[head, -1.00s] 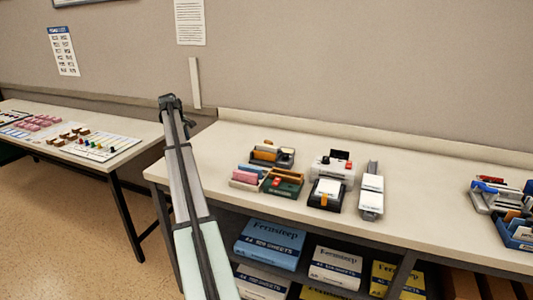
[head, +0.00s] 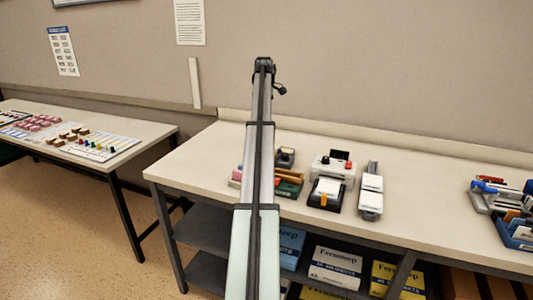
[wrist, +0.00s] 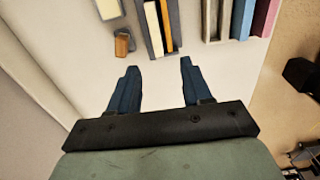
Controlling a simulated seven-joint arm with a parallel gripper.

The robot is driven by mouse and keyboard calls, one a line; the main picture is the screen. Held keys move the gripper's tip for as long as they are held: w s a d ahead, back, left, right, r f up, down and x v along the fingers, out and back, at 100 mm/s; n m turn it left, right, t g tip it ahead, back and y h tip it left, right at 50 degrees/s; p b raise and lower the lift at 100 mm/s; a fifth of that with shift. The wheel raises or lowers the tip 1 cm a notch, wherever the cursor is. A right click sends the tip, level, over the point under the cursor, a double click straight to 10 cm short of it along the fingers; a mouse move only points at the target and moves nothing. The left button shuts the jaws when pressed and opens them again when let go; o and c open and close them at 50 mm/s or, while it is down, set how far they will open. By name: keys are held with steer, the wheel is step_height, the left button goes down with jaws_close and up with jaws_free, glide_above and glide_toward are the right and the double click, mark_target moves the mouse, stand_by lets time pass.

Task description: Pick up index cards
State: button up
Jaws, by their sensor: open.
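My gripper (wrist: 157,85) is open in the wrist view, its two blue fingers apart with nothing between them, over bare tabletop. Beyond the fingertips is a dark tray (wrist: 174,14) holding upright cream and orange pieces, with a small orange-brown block (wrist: 123,43) beside it. I cannot tell for sure which items are the index cards. My arm hides part of the left item group there, and the gripper cannot be made out.
Brown, blue and pink upright pieces (wrist: 264,17) stand at the wrist view's upper right, near the table's front edge. A white device (head: 333,169) stands on the long table (head: 420,190). A blue bin (head: 518,234) is at far right.

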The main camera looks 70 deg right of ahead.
step_height(320, 180, down, 8)
steer(key=shift+r, duration=0.2)
steer(key=shift+d+f, duration=0.2)
steer(key=shift+f, duration=1.2)
steer(key=shift+d+f, duration=0.2)
steer(key=shift+f, duration=1.2)
steer(key=shift+c, duration=0.4)
jaws_close()
